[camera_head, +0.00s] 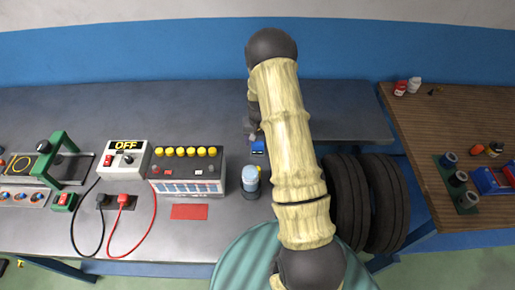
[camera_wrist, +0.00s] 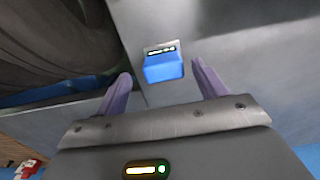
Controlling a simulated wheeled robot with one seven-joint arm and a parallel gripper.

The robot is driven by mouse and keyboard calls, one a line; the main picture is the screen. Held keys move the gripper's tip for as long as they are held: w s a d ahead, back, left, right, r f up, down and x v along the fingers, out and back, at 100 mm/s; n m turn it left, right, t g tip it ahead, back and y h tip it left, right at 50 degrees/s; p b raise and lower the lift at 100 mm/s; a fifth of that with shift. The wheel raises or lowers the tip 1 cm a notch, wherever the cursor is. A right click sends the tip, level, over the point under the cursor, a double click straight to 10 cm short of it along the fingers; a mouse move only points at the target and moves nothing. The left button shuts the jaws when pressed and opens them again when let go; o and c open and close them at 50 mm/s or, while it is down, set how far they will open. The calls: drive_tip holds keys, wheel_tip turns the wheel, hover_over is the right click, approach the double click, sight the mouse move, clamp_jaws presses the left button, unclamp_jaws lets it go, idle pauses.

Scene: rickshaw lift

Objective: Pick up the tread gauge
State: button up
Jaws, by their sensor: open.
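The tread gauge, which I take to be the small blue block with a dark display strip, lies on the grey workbench (camera_head: 225,95). In the head view the gauge (camera_head: 258,148) is just below my gripper (camera_head: 254,130), which is partly hidden by my arm. In the wrist view the gauge (camera_wrist: 164,68) shows in the gap between the two purple fingertips of my gripper (camera_wrist: 162,76). The fingers are apart, one on each side in the picture, and hold nothing. I cannot tell how far above the gauge they are.
Two dark tyres (camera_head: 368,200) stand right of the bench. A wooden table (camera_head: 450,130) is at right. The bench's back left is clear.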

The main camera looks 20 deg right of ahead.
sight(258, 143)
drive_tip(key=shift+w+a+f+p, duration=0.15)
drive_tip(key=shift+f+p, duration=1)
drive_tip(key=shift+f, duration=1.2)
drive_tip(key=c, duration=1.1)
